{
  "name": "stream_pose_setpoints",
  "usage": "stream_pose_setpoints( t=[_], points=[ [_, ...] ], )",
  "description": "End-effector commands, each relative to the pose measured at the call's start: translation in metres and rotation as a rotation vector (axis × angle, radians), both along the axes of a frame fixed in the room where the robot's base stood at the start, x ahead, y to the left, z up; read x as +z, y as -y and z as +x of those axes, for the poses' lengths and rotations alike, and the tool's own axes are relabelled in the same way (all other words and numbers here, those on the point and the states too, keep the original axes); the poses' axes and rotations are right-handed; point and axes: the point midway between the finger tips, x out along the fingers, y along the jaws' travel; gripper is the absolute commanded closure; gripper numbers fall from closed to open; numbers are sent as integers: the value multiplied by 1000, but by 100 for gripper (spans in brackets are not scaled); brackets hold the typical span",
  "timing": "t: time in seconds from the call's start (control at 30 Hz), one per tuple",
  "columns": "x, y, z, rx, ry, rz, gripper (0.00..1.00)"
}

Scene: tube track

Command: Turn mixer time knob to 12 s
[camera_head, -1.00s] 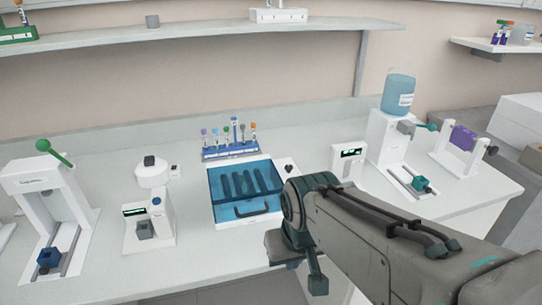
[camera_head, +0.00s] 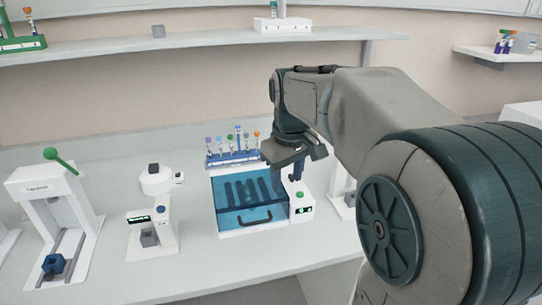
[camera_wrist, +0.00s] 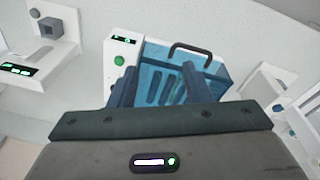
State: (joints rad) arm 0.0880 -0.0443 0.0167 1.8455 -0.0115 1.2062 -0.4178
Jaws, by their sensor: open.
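A white device with a clear blue lid (camera_head: 245,193) stands mid-bench. Its right panel carries a round green knob (camera_head: 299,195) above a small lit display (camera_head: 304,210), whose digits are too small to read. I cannot tell for certain that this is the mixer. In the wrist view the green knob (camera_wrist: 119,61) and display (camera_wrist: 123,40) lie just left of my left-hand finger. My gripper (camera_head: 297,172) points down above the back of that panel, apart from the knob. In the wrist view my gripper (camera_wrist: 160,70) is open and empty, its fingers spread over the blue lid.
A tube rack (camera_head: 233,158) stands behind the lidded device. A smaller white device with a display and blue knob (camera_head: 161,210) is to its left, beside a white press with a green lever (camera_head: 62,160). The front bench is clear.

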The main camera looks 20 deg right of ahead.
Motion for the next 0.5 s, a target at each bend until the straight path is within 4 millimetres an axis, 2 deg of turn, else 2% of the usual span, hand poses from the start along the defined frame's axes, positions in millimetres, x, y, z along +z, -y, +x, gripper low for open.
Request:
stream_pose_setpoints(
  t=[0.03,0.3,0.5],
  points=[
    [7,6,20,33,-14,-4,56],
    [29,38,102,242,-83,-16,56],
    [31,60,143,369,-121,-12,56]
  ],
)
